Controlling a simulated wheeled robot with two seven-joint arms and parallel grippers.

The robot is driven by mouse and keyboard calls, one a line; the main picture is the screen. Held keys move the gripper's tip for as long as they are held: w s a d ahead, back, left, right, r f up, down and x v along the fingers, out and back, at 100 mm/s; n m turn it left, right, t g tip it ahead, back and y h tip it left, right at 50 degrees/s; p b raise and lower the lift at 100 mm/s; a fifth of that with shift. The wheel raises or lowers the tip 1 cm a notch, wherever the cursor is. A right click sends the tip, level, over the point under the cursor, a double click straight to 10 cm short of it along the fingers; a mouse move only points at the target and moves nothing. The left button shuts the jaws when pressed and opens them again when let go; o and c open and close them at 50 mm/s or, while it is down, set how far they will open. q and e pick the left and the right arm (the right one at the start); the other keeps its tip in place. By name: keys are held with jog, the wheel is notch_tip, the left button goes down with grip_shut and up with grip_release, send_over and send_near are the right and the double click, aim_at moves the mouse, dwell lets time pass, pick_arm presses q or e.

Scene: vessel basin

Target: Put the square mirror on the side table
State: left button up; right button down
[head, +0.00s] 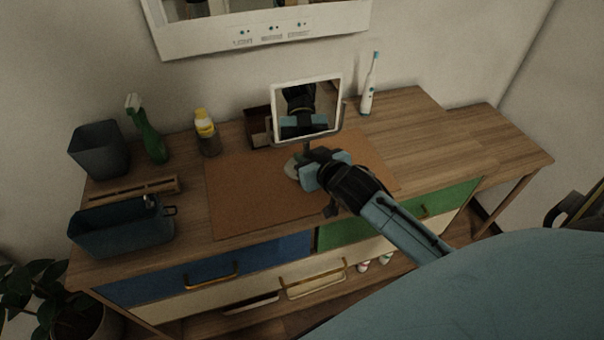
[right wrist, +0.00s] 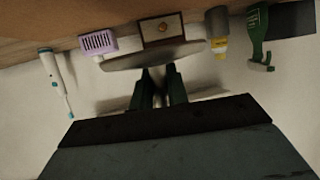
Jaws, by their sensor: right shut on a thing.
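The square mirror (head: 322,92) has a white frame and stands upright on a stem with a round grey base (head: 293,168), over the brown mat on the dresser. My right gripper (head: 322,168) is shut on its stem, just below the mirror. In the right wrist view, which is upside down, the grey base (right wrist: 150,56) shows beyond the gripper fingers (right wrist: 161,88). I cannot tell whether the base touches the mat. The side table (head: 505,140) is a bare wooden top at the right end of the dresser. My left gripper is not in view.
An electric toothbrush (head: 369,88) stands behind, right of the mirror. A small box (head: 257,127) is behind it. A yellow-capped bottle (head: 207,133), green spray bottle (head: 148,138), grey bin (head: 99,150) and dark blue basket (head: 120,228) fill the left. The dresser's right end (head: 420,125) is clear.

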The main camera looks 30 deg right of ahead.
notch_tip(320, 180, down, 5)
jog(key=shift+a+r+b, duration=0.1)
jog(key=shift+r+b, duration=0.05)
jog(key=shift+b, duration=0.3)
jog(key=shift+f, duration=0.55)
notch_tip(320, 180, down, 3)
jog(key=shift+b, duration=0.45)
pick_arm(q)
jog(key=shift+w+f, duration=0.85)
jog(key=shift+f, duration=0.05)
pick_arm(e)
jog(key=shift+f, duration=0.15)
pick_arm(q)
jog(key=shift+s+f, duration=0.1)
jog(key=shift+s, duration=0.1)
pick_arm(e)
jog(key=c, duration=1.4)
grip_release()
jog(key=shift+o, duration=0.2)
